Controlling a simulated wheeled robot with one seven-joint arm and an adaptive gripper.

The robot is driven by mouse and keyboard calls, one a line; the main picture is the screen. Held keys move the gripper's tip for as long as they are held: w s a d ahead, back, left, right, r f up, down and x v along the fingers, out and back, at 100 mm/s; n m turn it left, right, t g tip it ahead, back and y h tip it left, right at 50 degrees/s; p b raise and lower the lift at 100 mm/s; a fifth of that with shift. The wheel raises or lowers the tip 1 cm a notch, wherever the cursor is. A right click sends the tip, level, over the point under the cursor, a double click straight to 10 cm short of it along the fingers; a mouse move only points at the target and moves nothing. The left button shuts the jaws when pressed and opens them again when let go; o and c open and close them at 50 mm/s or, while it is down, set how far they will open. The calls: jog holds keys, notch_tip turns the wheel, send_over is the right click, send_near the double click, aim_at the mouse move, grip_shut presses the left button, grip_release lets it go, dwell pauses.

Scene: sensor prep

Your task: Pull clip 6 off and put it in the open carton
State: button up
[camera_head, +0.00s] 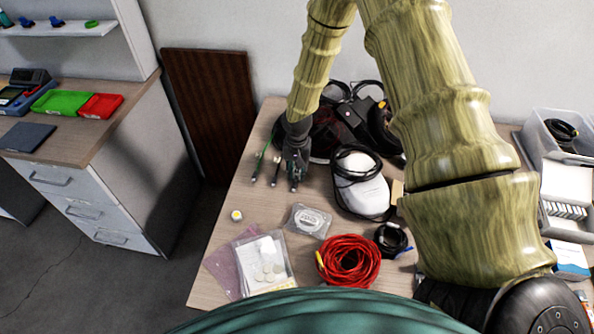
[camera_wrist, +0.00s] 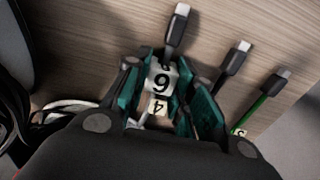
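A white clip marked 6 (camera_wrist: 161,80) sits on a dark cable with a metal plug end in the wrist view. A second white tag (camera_wrist: 158,106), seemingly marked 4, shows just below it. My gripper (camera_wrist: 170,72) has its teal pads on either side of clip 6. The pads are close to its edges, and I cannot tell whether they press on it. In the head view my gripper (camera_head: 296,168) points down at the table's left side, hiding the clip. A white open box (camera_head: 553,205) with divided contents stands at the far right; it may be the carton.
Two more cable ends lie right of my gripper, a black one (camera_wrist: 237,58) and a green one (camera_wrist: 268,100). A white device (camera_head: 363,195) with a black cable stands close by. A red cable coil (camera_head: 349,262) lies in front. A clear bin (camera_head: 541,130) stands at the right.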

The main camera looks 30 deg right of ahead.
aim_at(296, 171)
jog(key=shift+s+r, duration=0.1)
jog(key=shift+r, duration=0.05)
jog(key=shift+c, duration=0.7)
jog(key=shift+o, duration=1.3)
jog(key=shift+w+f, duration=0.2)
grip_shut()
jog(key=shift+s+r, duration=0.15)
jog(key=shift+r, duration=0.15)
jog(key=shift+a+r+p, duration=0.15)
jog(key=shift+r+p, duration=1.4)
jog(key=shift+r, duration=0.75)
